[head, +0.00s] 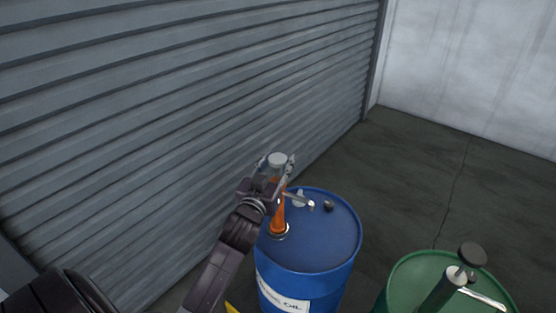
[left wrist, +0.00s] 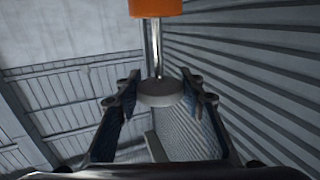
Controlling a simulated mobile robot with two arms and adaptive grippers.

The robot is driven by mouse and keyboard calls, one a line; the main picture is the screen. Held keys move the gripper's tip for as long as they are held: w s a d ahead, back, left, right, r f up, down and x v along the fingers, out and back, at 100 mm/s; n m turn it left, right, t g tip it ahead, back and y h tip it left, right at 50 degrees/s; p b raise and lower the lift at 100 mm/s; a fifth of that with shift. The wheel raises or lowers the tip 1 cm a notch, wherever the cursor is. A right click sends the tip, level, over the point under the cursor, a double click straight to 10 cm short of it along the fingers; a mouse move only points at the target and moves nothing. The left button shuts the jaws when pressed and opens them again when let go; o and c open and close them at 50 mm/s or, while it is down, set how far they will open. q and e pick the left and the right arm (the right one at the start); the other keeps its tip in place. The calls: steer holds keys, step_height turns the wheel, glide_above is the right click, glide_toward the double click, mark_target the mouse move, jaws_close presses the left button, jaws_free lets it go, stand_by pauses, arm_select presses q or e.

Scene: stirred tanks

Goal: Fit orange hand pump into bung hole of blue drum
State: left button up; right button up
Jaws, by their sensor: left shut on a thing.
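The orange hand pump (head: 278,217) stands roughly upright at the near left part of the blue drum's (head: 325,232) top. Its lower end meets a pale ring on the lid, where the bung hole appears to be; the hole itself is hidden, and I cannot tell how deep the pump sits. My left gripper (head: 276,168) is shut on the pump at its upper end, around the grey knob. In the left wrist view the grey knob (left wrist: 160,93) is between my fingers, with the steel rod and orange body (left wrist: 157,8) beyond it. My right gripper is not in view.
A green drum (head: 412,270) with a dark green pump (head: 445,290) stands at the lower right. A small dark cap (head: 328,206) is on the blue drum's lid. A ribbed shutter wall (head: 150,120) runs close behind the blue drum. The floor (head: 430,165) at right is clear.

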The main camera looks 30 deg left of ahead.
arm_select(q)
steer(key=o, duration=1.1)
steer(key=shift+f, duration=0.25)
steer(key=v, duration=1.2)
steer(key=shift+s+r, duration=0.1)
steer(key=shift+r, duration=0.2)
